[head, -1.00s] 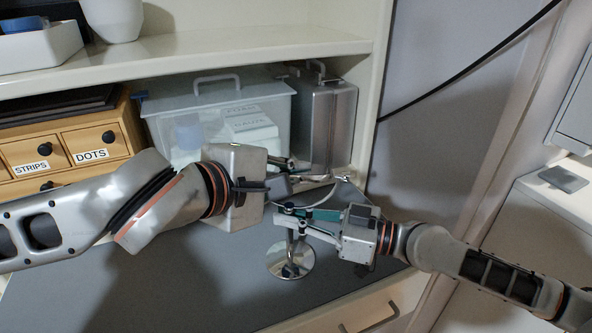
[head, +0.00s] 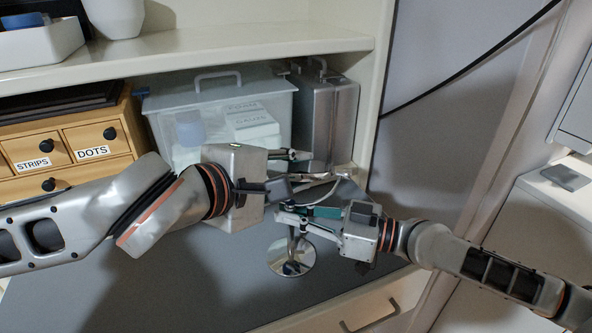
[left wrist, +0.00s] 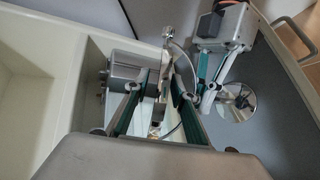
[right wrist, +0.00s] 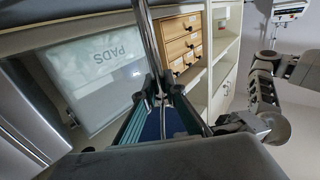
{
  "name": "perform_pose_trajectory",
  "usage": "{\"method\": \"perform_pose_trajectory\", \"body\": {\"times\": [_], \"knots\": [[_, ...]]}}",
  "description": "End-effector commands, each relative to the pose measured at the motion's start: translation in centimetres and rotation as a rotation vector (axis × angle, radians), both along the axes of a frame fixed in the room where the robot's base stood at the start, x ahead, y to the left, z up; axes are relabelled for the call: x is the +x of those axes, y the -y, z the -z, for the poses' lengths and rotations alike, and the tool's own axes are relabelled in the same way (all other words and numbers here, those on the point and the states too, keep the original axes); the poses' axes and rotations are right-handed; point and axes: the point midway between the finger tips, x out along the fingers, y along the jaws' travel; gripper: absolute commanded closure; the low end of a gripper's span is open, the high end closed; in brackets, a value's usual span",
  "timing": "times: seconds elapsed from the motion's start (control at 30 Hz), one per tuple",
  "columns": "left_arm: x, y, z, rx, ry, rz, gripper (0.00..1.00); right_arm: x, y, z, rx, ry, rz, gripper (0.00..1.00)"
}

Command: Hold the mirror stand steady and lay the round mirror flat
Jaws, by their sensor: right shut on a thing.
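The mirror stand shows its round shiny base (head: 291,257) on the grey counter, with a thin post rising from it. My right gripper (head: 286,217) is shut on the post above the base. The base also shows in the left wrist view (left wrist: 233,102). The round mirror is seen nearly edge-on in the head view, its curved rim (head: 341,186) just behind and above my right gripper. My left gripper (head: 332,176) is open at the mirror, and in the left wrist view its fingertips (left wrist: 164,86) stand apart on either side of it. The mirror's exact tilt is partly hidden.
A clear lidded bin (head: 215,110) and a metal case (head: 330,115) stand close behind the grippers. A wooden drawer box (head: 85,145) is at the left under a shelf (head: 200,52). The counter's front (head: 200,290) is clear.

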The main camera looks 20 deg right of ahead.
Motion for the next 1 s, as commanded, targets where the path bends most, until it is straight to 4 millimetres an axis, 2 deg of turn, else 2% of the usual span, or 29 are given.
{"method": "perform_pose_trajectory", "body": {"times": [0.17, 0.6, 0.8, 1.0], "knots": [[-0.7, -1.4, -0.7, -0.001, 0.002, -0.001, 0.75, 0.1, 0.0, 0.0, 0.001, 0.001, 0.001, 1.00], [-4.8, -8.0, -3.7, 0.000, 0.001, -0.002, 0.75, 0.1, 0.1, 0.0, 0.000, 0.001, 0.002, 1.00], [-5.6, -9.3, -4.3, 0.001, 0.001, -0.003, 0.75, 0.1, 0.1, 0.0, 0.000, 0.001, 0.002, 1.00], [-5.8, -9.5, -4.3, 0.001, 0.000, -0.002, 0.75, 0.1, 0.1, 0.0, 0.000, 0.001, 0.002, 1.00]]}}
